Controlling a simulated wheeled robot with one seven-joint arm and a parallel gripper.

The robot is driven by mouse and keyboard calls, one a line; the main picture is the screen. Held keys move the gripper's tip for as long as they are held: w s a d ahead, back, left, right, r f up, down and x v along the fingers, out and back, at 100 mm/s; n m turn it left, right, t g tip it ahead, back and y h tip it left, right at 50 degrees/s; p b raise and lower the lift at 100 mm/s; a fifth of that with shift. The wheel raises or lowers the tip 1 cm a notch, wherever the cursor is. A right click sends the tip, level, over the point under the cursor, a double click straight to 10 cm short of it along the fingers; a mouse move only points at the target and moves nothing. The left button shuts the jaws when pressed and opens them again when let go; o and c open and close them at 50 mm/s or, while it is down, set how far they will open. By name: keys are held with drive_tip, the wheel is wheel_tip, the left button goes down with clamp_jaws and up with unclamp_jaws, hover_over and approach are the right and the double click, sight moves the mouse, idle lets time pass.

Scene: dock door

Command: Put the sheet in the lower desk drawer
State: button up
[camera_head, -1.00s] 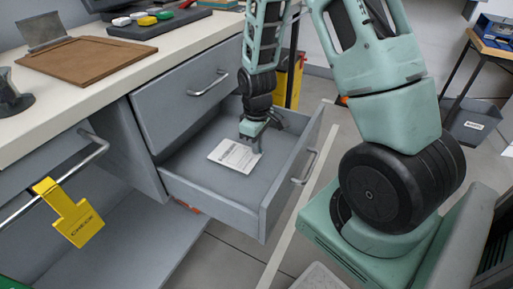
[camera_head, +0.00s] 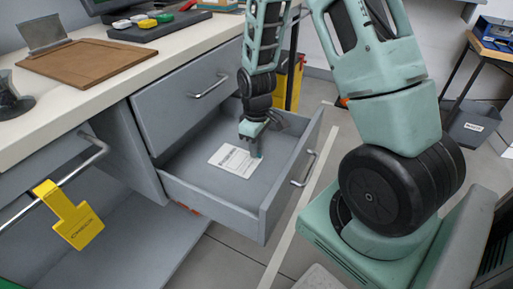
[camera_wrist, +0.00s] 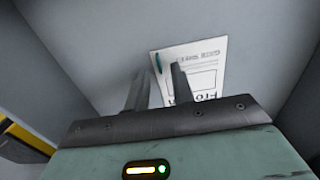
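The white printed sheet (camera_head: 232,160) lies on the floor of the open lower desk drawer (camera_head: 205,196). In the wrist view the sheet (camera_wrist: 205,65) has a small teal piece at its left edge. My gripper (camera_head: 256,142) is inside the drawer, just above the sheet's right end. In the wrist view the two dark fingers of my gripper (camera_wrist: 158,78) stand apart with a gap between them, and one finger overlaps the sheet in the picture. The fingers look open, with nothing clearly held between them. The exact height of the fingertips over the sheet is hard to tell.
The upper drawer (camera_head: 190,100) is shut, above the open one. The desktop (camera_head: 125,85) holds a brown clipboard (camera_head: 85,60). A yellow tag (camera_head: 75,215) hangs on a rail at the left. A bin (camera_head: 470,128) stands at the right. Grey floor is free before the drawer.

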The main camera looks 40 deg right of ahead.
wheel_tip(320, 180, up, 10)
drive_tip(key=p, duration=0.2)
drive_tip(key=s+a+r+n, duration=0.1)
drive_tip(key=s+a+r, duration=0.15)
drive_tip(key=a, duration=0.55)
drive_tip(key=s+a+r+n, duration=0.1)
drive_tip(key=s+a+r, duration=0.15)
drive_tip(key=a, duration=0.45)
drive_tip(key=s+a+r, duration=0.2)
drive_tip(key=s+a, duration=0.3)
drive_tip(key=s, duration=0.2)
drive_tip(key=s+a+r+n, duration=0.1)
drive_tip(key=s+a+r, duration=0.1)
drive_tip(key=s+a, duration=0.3)
drive_tip(key=shift+s+a+r+n+y, duration=0.25)
drive_tip(key=shift+s+a+n+y, duration=0.1)
drive_tip(key=shift+s, duration=0.7)
wheel_tip(320, 180, up, 15)
drive_tip(key=p, duration=1.5)
drive_tip(key=shift+c, duration=0.3)
